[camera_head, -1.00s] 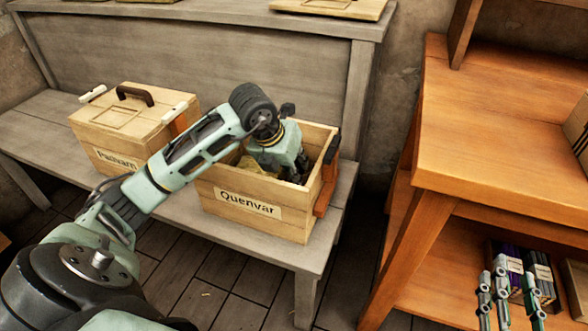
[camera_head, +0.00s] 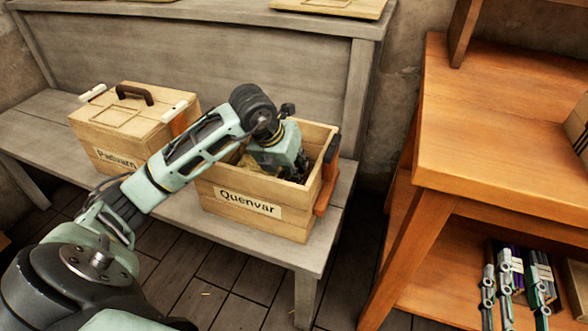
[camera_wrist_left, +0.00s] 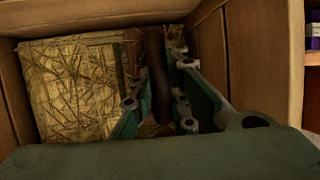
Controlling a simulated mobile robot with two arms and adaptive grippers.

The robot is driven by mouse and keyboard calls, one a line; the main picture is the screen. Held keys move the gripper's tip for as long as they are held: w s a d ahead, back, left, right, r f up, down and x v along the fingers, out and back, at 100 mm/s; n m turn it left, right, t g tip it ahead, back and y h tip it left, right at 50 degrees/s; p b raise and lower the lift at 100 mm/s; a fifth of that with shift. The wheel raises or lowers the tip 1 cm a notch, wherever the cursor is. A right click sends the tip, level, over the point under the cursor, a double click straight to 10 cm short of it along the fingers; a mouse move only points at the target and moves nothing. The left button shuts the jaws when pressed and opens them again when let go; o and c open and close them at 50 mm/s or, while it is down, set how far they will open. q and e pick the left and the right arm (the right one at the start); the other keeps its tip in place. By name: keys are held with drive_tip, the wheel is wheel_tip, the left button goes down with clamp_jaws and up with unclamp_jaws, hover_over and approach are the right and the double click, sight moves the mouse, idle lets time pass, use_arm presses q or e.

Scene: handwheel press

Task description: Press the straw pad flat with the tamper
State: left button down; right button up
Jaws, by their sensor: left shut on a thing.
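An open wooden crate labelled "Quenvar" (camera_head: 222,213) stands on the grey bench. My left gripper (camera_head: 290,172) reaches down into it. The straw pad (camera_wrist_left: 70,85) lies in the crate, left of my fingers in the left wrist view.
A closed lidded box (camera_head: 130,120) with a dark handle stands left of the crate on the grey bench (camera_head: 45,115). An orange wooden table (camera_head: 500,120) with a lower shelf stands at the right. Dark floor lies between.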

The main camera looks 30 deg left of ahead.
use_arm(q)
drive_tip(key=shift+f, duration=0.1)
use_arm(e)
drive_tip(key=shift+r+t, duration=0.3)
drive_tip(key=shift+r, duration=0.1)
